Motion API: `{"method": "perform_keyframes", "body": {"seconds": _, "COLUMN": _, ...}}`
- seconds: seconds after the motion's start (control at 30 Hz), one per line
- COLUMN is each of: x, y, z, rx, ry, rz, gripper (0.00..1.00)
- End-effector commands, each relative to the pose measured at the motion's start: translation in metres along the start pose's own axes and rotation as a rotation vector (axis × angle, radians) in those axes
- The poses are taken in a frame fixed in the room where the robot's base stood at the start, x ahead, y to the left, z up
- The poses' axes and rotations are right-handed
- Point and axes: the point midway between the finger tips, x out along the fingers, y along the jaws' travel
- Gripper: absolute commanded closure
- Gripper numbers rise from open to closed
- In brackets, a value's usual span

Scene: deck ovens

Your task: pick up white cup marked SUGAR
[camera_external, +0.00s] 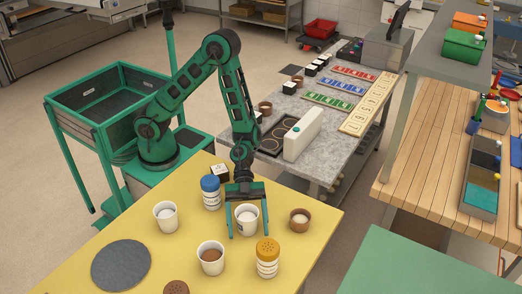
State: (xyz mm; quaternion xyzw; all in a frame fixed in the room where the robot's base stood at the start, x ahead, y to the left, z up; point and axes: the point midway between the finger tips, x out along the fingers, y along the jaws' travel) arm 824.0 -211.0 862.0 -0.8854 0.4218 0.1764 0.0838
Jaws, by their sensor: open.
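Three white cups stand upright on the yellow table. The middle cup (247,221), with pale contents, is between the fingers of my gripper (248,229). My gripper points down and is open, one finger at each side of this cup; I cannot tell if they touch it. Another white cup with pale contents (166,219) stands to the left. The third white cup (211,262), with brown contents, stands in front. The markings on the cups are too small to read, so I cannot tell which says SUGAR.
A blue-lidded jar (211,194) stands left of my gripper, a yellow-lidded shaker (267,262) in front, a small brown cup (299,221) to the right. A round grey slate (121,265) lies at the left on the yellow table (315,254). The table's right front is clear.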

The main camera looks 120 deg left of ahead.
Motion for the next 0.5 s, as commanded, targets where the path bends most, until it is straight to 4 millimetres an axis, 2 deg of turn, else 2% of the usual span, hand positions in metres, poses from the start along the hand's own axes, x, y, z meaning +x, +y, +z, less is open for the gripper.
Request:
{"method": "perform_keyframes", "body": {"seconds": 0.1, "x": 0.0134, "y": -0.0001, "z": 0.0006, "rx": 0.000, "ry": 0.000, "rz": 0.000, "gripper": 0.23}}
{"method": "perform_keyframes", "body": {"seconds": 0.33, "x": 0.0154, "y": -0.0004, "z": 0.0006, "rx": -0.001, "ry": -0.001, "rz": -0.001, "gripper": 0.23}}
{"method": "perform_keyframes", "body": {"seconds": 0.37, "x": 0.0154, "y": -0.0004, "z": 0.0006, "rx": -0.001, "ry": -0.001, "rz": -0.001, "gripper": 0.28}}
{"method": "perform_keyframes", "body": {"seconds": 0.5, "x": 0.0153, "y": -0.0004, "z": 0.0006, "rx": -0.001, "ry": -0.001, "rz": -0.001, "gripper": 0.61}}
